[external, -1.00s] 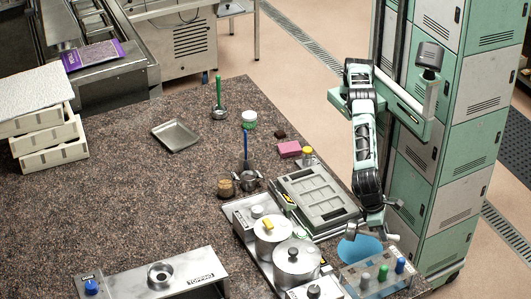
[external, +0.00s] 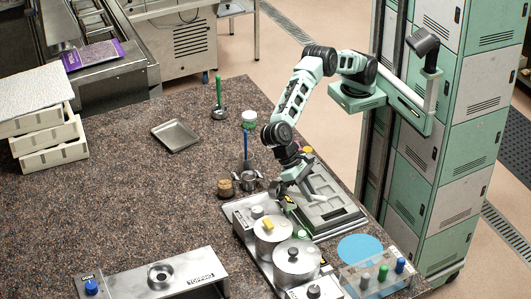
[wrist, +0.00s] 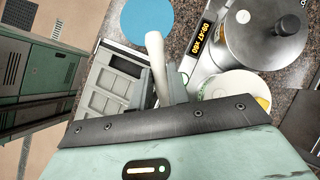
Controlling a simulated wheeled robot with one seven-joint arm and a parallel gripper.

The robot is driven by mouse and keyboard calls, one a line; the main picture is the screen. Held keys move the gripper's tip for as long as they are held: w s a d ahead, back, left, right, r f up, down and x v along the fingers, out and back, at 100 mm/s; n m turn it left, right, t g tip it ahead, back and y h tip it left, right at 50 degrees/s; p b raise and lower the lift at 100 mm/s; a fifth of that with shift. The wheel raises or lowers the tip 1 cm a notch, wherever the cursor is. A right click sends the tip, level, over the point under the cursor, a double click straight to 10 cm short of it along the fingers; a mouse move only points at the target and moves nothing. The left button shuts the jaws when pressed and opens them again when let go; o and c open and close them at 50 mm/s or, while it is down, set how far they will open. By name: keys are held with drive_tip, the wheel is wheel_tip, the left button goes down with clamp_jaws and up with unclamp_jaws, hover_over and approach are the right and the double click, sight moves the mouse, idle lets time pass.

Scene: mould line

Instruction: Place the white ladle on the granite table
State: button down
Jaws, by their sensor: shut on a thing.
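In the wrist view a white handle, which I take to be the white ladle (wrist: 156,66), runs up from my gripper (wrist: 174,84). My gripper is shut on it. The jaws and my wrist housing hide its lower part. In the external view my gripper (external: 297,194) is over the near right part of the granite table (external: 130,205), beside the grey compartment tray (external: 345,222). The ladle is hard to make out there. The granite table is dark and speckled, with a wide bare area at left and centre.
A blue disc (external: 360,249) lies at the right edge. A blue-handled tool stands upright (external: 246,147) near small containers. A shallow metal tray (external: 175,136) lies farther back; white crates (external: 50,155) are at left.

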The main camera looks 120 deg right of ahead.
drive_tip(key=w+d+r+m+t+y, duration=0.1)
drive_tip(key=w+d+m+t+y, duration=0.15)
drive_tip(key=d, duration=1.35)
drive_tip(key=w+d+m+t+y, duration=0.1)
drive_tip(key=w+d+m+y, duration=0.25)
drive_tip(key=d, duration=1.15)
drive_tip(key=w+d+r+m+t+y, duration=0.1)
drive_tip(key=w+d+m+t+y, duration=0.15)
drive_tip(key=d, duration=1.35)
drive_tip(key=s+d+r+m+t+h+b, duration=0.15)
drive_tip(key=s+d+m+t, duration=0.25)
drive_tip(key=s+d+t, duration=0.45)
drive_tip(key=s+d+r+m+t+h+p, duration=0.1)
drive_tip(key=s+d+r+m+t+h, duration=0.3)
drive_tip(key=d, duration=0.8)
drive_tip(key=s+d+f+m+t+b, duration=0.1)
drive_tip(key=s+d+m+t, duration=0.3)
drive_tip(key=s+d, duration=0.55)
drive_tip(key=s+d+f+t, duration=0.1)
drive_tip(key=d+f, duration=0.1)
drive_tip(key=f, duration=0.5)
drive_tip(key=s+d+f+p, duration=0.1)
drive_tip(key=d+f, duration=0.2)
drive_tip(key=f, duration=0.4)
drive_tip(key=shift+s+d+f+n+t+p, duration=0.15)
drive_tip(key=shift+s+f+n+t+p, duration=0.2)
drive_tip(key=shift+s+f+n, duration=0.1)
